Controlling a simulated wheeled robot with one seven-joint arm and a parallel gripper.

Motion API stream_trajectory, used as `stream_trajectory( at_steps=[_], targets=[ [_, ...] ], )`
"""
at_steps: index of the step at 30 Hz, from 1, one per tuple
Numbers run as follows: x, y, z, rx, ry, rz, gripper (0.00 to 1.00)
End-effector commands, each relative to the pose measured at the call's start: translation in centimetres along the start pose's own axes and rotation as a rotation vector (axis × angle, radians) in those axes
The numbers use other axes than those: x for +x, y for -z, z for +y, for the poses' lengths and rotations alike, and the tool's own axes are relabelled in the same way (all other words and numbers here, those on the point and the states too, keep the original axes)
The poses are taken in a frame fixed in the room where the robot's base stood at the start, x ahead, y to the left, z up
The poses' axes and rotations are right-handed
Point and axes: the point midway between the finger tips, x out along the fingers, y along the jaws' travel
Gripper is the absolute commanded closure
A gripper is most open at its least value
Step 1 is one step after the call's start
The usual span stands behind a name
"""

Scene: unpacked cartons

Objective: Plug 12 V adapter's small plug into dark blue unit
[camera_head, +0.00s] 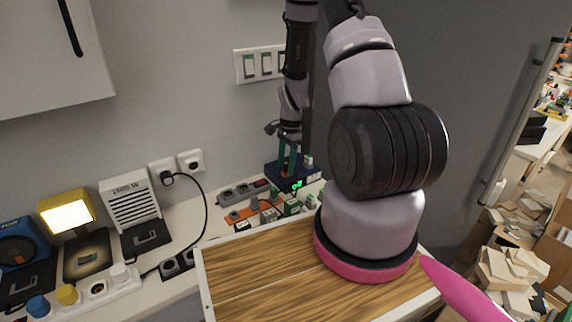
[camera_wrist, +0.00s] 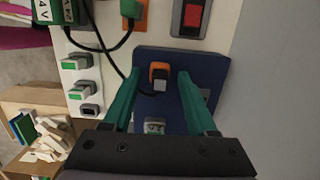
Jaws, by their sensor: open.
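The dark blue unit (camera_head: 283,180) stands at the back of the counter with a lit green display, and it fills the middle of the wrist view (camera_wrist: 216,70). My gripper (camera_head: 288,164) is at the unit; in the wrist view its two teal fingers (camera_wrist: 158,82) are apart. Between them, an orange-rimmed socket with a grey plug-like piece (camera_wrist: 160,84) shows on the unit's face. A black cable runs to this spot from the upper left. I cannot tell how deep the piece sits. A green adapter (camera_wrist: 46,10) with a partly cut-off label is at upper left.
A grey strip with a red switch (camera_wrist: 190,18) lies beside the unit. Several green-and-white connectors (camera_wrist: 82,91) line the left side.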

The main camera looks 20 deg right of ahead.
Motion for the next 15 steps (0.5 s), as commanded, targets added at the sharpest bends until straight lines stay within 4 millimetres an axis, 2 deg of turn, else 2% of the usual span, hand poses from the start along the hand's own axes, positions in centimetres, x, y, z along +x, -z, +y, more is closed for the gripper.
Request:
stream_trajectory(
  at_steps=[5, 15],
  targets=[
    [-2.3, 0.0, -0.1, 0.000, 0.004, 0.002, 0.42],
    [-8.8, 0.0, -0.1, -0.002, 0.004, 0.002, 0.42]
  ],
)
